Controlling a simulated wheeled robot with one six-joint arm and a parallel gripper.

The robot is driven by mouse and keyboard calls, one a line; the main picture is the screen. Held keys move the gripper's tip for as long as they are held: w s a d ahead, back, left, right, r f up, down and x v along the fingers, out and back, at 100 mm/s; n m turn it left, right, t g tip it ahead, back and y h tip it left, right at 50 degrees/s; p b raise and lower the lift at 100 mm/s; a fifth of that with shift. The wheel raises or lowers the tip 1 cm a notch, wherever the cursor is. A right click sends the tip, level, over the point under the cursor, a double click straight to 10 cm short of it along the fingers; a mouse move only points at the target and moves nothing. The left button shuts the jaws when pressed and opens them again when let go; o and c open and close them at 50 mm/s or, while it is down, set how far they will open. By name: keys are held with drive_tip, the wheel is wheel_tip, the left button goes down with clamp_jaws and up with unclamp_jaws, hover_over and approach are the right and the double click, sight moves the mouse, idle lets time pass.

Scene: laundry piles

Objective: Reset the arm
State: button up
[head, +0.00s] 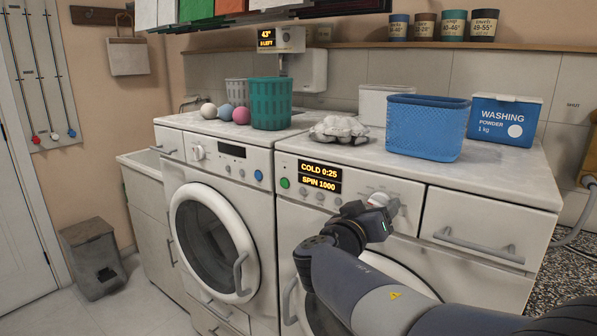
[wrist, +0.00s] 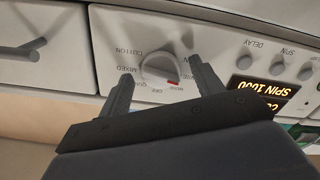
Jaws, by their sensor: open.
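My gripper (head: 378,212) is open in front of the right washing machine's control panel (wrist: 115,25). In the wrist view its two dark fingers (wrist: 163,72) are spread, one on each side of the white program knob (wrist: 157,66), with a gap between them and nothing held. The knob has a red mark at its lower right, and cycle names such as COTTON and MIXED are printed around it. In the head view the knob (head: 392,203) is partly hidden by my gripper. The machine's display (head: 320,177) reads COLD 0:25 and SPIN 1000.
A blue basket (head: 427,128), a washing powder box (head: 504,119) and a crumpled grey cloth (head: 338,130) sit on the counter. A closed drawer (head: 474,233) is right of the knob. The left washer (head: 212,238) is shut. A grey bin (head: 93,258) stands on the floor.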

drive_tip(key=m+p, duration=0.5)
drive_tip(key=p, duration=0.2)
drive_tip(key=shift+r, duration=0.15)
drive_tip(key=shift+s+a, duration=0.35)
idle(0.3)
